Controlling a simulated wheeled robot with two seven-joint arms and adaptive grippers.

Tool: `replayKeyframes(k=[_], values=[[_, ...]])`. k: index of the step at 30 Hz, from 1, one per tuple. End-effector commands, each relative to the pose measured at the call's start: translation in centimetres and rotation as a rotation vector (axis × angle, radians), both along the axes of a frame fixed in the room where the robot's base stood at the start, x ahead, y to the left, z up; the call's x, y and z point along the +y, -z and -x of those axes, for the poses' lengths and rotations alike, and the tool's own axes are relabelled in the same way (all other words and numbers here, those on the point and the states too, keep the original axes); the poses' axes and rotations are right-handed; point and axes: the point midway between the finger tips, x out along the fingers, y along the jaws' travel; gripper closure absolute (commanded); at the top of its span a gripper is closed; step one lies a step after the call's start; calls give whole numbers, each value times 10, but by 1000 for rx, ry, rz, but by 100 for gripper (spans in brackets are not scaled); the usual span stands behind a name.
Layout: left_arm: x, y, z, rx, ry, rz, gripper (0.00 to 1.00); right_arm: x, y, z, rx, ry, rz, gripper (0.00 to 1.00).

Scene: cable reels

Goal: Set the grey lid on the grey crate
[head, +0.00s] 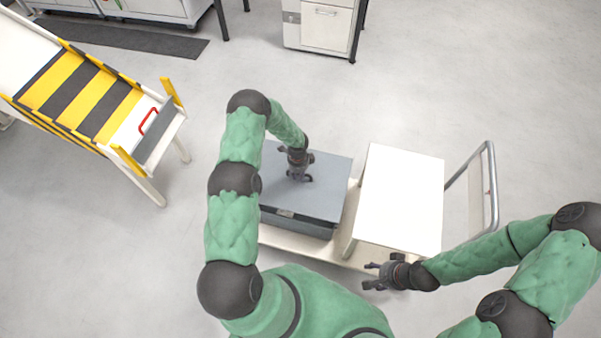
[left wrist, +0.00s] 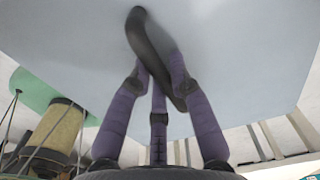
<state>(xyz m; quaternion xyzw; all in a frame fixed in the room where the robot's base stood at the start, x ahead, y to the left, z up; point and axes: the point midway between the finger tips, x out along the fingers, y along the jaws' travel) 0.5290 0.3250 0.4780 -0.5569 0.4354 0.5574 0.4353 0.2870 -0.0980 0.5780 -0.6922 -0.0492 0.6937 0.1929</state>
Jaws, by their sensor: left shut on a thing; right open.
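The grey lid (head: 325,190) is a flat slab over the grey crate (head: 310,229) in the head view. The crate's dark front wall shows below the lid's near edge, so the crate's inside is hidden. I cannot tell whether the lid rests on the rim or is held just above it. My left gripper (head: 300,178) is over the lid's middle, pointing down. In the left wrist view its fingers close around the lid's dark curved handle (left wrist: 143,40), with the pale lid surface behind. My right gripper (head: 371,275) is open and empty, in front of the white table.
The white table (head: 400,200) stands just right of the crate. A grey metal rail (head: 491,190) is further right. Yellow-and-black striped steps (head: 85,95) stand at the left. White cabinets (head: 325,25) are at the back. Open floor lies between.

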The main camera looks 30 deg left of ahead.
Motion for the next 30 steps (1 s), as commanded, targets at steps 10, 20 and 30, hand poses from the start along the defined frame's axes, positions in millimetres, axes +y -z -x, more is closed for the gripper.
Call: replayKeyframes(k=[10,20,30], values=[[1,23,0,-1,10,0,100,0,13,0,0,0,0,44],[1,51,0,-1,8,0,100,0,29,0,0,0,0,44],[1,72,0,-1,8,0,100,0,41,0,0,0,0,44]])
